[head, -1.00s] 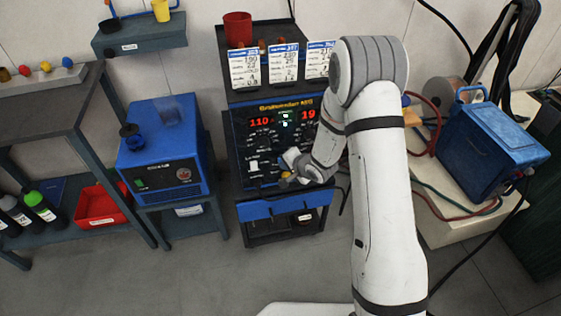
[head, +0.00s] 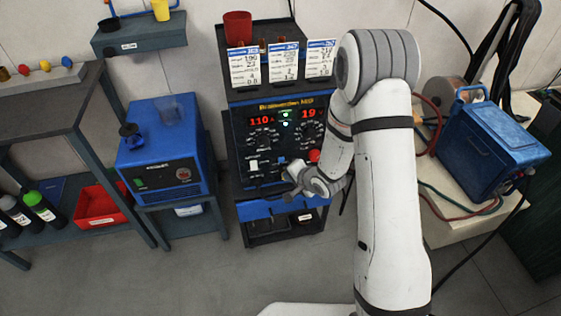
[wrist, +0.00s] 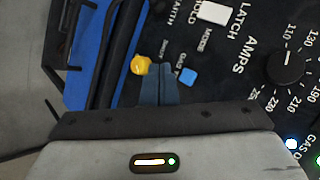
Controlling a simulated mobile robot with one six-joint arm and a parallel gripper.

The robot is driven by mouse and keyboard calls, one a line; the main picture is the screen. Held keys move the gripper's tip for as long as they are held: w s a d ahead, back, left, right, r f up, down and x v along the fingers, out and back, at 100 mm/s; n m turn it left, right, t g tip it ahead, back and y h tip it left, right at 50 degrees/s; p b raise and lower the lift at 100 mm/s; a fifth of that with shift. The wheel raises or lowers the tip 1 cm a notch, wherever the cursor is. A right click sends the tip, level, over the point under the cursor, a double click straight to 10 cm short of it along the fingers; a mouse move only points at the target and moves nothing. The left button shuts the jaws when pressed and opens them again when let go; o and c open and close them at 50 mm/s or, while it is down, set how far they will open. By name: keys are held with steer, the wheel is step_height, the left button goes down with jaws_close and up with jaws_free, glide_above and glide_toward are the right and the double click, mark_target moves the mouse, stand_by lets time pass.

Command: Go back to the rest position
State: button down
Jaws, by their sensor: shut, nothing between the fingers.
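My gripper (head: 286,172) is in front of the lower part of the welding machine's control panel (head: 260,150), small and partly hidden by my wrist in the head view. In the wrist view its two fingers (wrist: 158,72) are together, with nothing between them. The fingertips show between a yellow knob (wrist: 140,65) and a blue button (wrist: 187,76) on the panel. I cannot tell how far the tips are from the panel. The black AMPS dial (wrist: 287,65) and a white switch (wrist: 214,12) are to the right of and above the fingers.
Paper cards (head: 283,62) and a red cup (head: 238,27) are above the panel. A blue cooler-like box (head: 163,150) stands left. A blue case (head: 492,145) with hoses is on the bench at right. Open floor (head: 200,275) lies in front.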

steer(key=shift+s+d, duration=0.2)
steer(key=shift+s, duration=0.4)
steer(key=s+d+r+n+g+h+p, duration=0.1)
steer(key=s+d+r+n+h+p, duration=0.15)
steer(key=d+r, duration=0.55)
steer(key=s+d+r+n+h+p, duration=0.1)
steer(key=s+d+r+h+p, duration=0.2)
steer(key=r, duration=1)
steer(key=s+d+r+n+g+p, duration=0.1)
steer(key=s+d+r+n+g, duration=0.1)
steer(key=s+r, duration=0.4)
steer(key=s+d+r+n+g+p, duration=0.1)
steer(key=s+r+n+g, duration=0.1)
steer(key=s+r, duration=0.5)
steer(key=s, duration=0.5)
steer(key=shift+s+d+h, duration=0.35)
steer(key=shift+d, duration=0.05)
